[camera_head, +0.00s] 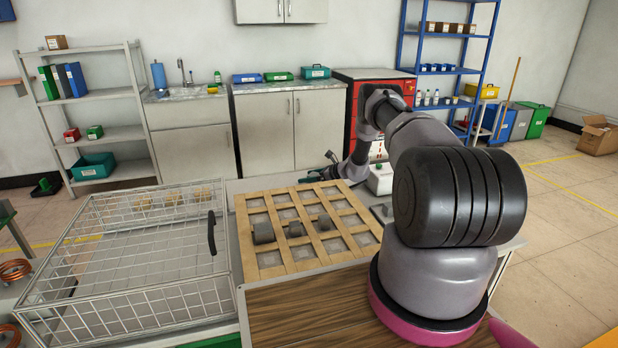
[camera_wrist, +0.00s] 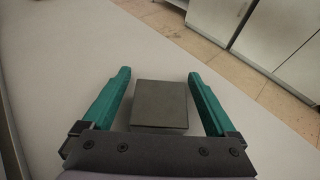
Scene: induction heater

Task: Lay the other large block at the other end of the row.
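A dark grey square-faced block (camera_wrist: 160,103) is on a pale flat surface in the wrist view. My gripper (camera_wrist: 159,73) is open, with one teal finger on each side of the block and a visible gap at both sides. In the head view a row of grey blocks lies across the wooden lattice (camera_head: 282,266). A large block (camera_head: 263,232) is at the left end, with smaller blocks (camera_head: 295,228) to its right. Another grey block (camera_head: 325,222) is at the right of the row. The block between my fingers is not clearly seen in the head view.
A wire basket (camera_head: 130,305) with a black handle (camera_head: 211,233) stands left of the lattice, with several tan pieces (camera_head: 173,198) at its back. My arm hides part of the bench at right.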

